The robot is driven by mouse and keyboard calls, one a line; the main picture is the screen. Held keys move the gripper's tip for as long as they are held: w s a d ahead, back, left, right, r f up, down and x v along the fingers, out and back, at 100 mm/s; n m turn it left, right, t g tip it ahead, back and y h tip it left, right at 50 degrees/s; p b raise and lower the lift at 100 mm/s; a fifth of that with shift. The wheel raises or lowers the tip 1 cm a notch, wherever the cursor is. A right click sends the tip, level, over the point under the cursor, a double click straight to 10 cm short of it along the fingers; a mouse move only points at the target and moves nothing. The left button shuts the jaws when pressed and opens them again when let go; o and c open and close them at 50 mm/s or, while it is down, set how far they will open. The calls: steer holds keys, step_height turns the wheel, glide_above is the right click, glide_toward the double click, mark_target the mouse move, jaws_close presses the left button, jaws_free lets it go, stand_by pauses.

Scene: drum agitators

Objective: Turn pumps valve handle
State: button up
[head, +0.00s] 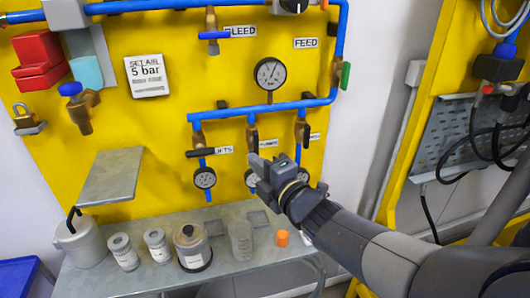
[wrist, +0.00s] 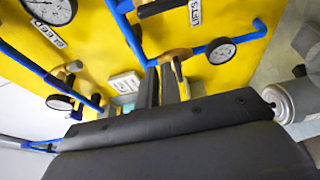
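Three brass branch valves with dark handles hang from the blue pipe on the yellow panel in the head view. The left one (head: 199,141) is labelled LIFTS (head: 224,150). The labels of the middle valve (head: 252,134) and the right valve (head: 302,131) are partly hidden and too small to read surely. My gripper (head: 256,163) is in front of the middle branch, just below its valve. In the wrist view, my two fingers (wrist: 160,88) stand close together, near a brass valve (wrist: 178,53) with a dark handle. Whether they grip the handle is unclear.
Pressure gauges, such as the left one (head: 204,178), hang below the valves. A grey shelf (head: 240,262) below carries cans, a beaker and an orange cap (head: 282,239). A yellow frame with hoses (head: 485,125) stands at the right.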

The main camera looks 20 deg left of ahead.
mark_target(256, 144)
steer(key=p+x, duration=0.2)
steer(key=x, duration=0.6)
steer(key=shift+a+r, duration=0.1)
steer(key=shift+a, duration=0.05)
jaws_close()
steer(key=shift+w+d+p, duration=1.3)
steer(key=shift+d, duration=0.2)
